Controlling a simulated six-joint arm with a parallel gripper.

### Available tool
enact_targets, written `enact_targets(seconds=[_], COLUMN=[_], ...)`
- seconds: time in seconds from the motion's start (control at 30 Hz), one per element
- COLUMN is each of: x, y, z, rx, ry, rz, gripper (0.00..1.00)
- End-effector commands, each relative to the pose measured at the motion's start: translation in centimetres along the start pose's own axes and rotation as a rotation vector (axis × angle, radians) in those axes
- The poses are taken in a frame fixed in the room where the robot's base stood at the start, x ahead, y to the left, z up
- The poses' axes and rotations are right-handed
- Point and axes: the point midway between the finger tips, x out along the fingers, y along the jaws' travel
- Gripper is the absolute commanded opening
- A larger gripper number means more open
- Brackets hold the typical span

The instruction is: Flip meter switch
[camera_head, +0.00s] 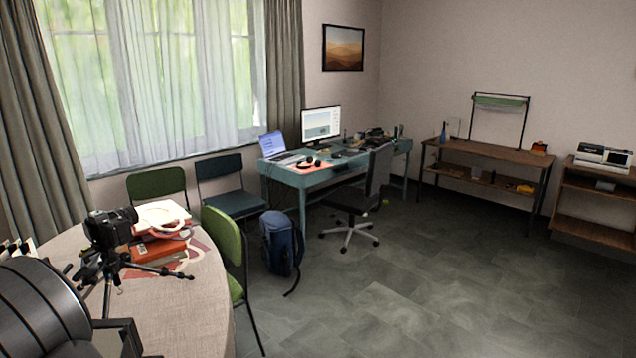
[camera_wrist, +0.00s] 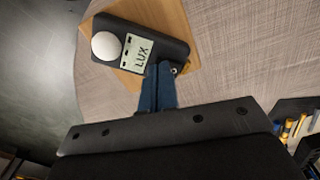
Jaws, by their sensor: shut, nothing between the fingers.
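The meter (camera_wrist: 124,35) is a dark box with a white dome (camera_wrist: 106,46) and a pale display reading "LUX" (camera_wrist: 139,52). It lies on a wooden board (camera_wrist: 177,17) on the cloth-covered table in the wrist view. My gripper (camera_wrist: 160,68) has its blue fingers shut together, with nothing between them. The fingertips are at the meter's near edge, just beside the display; I cannot tell whether they touch it. A small pale round part (camera_wrist: 175,70), perhaps the switch, shows right of the fingertips, partly hidden. I cannot make out the meter in the head view.
In the wrist view, the cloth right of the board (camera_wrist: 240,50) is clear.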

Motion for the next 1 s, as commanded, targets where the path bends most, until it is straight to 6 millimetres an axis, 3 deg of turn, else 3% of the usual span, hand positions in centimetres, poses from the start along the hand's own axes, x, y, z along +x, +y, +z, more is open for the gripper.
enact_targets(seconds=[0.33, 1.0], x=[0.0, -5.4], y=[0.0, 0.0], z=[0.0, 0.0], rx=[0.000, 0.000], ry=[0.000, 0.001], rz=[-0.001, -0.002], gripper=[0.00, 0.00])
